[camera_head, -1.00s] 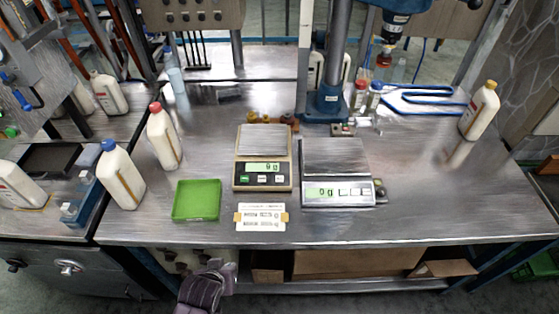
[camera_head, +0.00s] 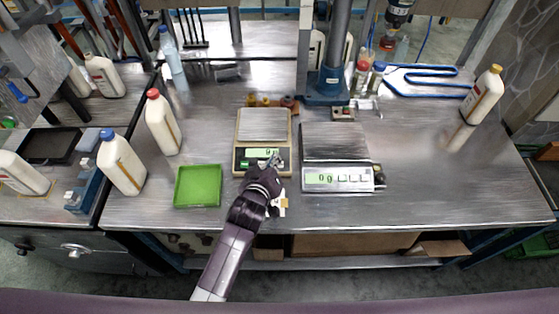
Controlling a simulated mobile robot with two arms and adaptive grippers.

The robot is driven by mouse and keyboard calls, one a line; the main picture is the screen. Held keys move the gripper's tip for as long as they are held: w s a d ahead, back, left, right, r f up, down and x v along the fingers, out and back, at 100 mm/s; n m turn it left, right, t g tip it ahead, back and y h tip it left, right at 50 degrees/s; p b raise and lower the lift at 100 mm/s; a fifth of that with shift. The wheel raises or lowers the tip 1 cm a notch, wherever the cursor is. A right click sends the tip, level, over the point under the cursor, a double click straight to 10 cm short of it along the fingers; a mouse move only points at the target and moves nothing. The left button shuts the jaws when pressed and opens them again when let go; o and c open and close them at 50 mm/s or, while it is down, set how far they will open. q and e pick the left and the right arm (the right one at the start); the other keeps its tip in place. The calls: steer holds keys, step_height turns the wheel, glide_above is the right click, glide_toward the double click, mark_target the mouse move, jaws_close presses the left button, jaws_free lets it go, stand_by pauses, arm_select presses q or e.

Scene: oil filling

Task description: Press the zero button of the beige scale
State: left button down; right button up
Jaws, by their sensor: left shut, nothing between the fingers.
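The beige scale (camera_head: 263,127) stands on the metal bench with a bare square pan. Its green display (camera_head: 257,153) shows digits, partly covered by my gripper. My left gripper (camera_head: 275,160) is shut and empty, with its fingertips over the front panel of the beige scale. The arm and gripper hide most of the button row, including the zero button; I cannot tell whether the fingertips touch the panel. My right gripper is not in view.
A silver scale (camera_head: 334,142) stands just right of the beige one. A green tray (camera_head: 198,186) lies to the left. A white label card (camera_head: 281,205) lies partly under my arm. Bottles with red (camera_head: 161,123) and blue (camera_head: 121,163) caps stand further left.

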arm_select(q)
steer(key=shift+w+d+r+t, duration=0.35)
steer(key=shift+d+r, duration=0.25)
steer(key=shift+r, duration=0.1)
steer(key=shift+f, duration=0.15)
steer(key=w+f+b, duration=0.1)
steer(key=f+b, duration=0.3)
steer(key=b, duration=0.1)
steer(key=w+f+b, duration=0.1)
steer(key=f+b, duration=0.1)
steer(key=f, duration=0.1)
steer(key=shift+w+f+b, duration=0.1)
steer(key=shift+w+b, duration=0.25)
steer(key=shift+b, duration=0.05)
steer(key=shift+w+f+b, duration=0.25)
steer(key=shift+f+b, duration=0.05)
steer(key=shift+f, duration=0.1)
stand_by(0.5)
steer(key=shift+w+f, duration=0.15)
steer(key=shift+f, duration=0.25)
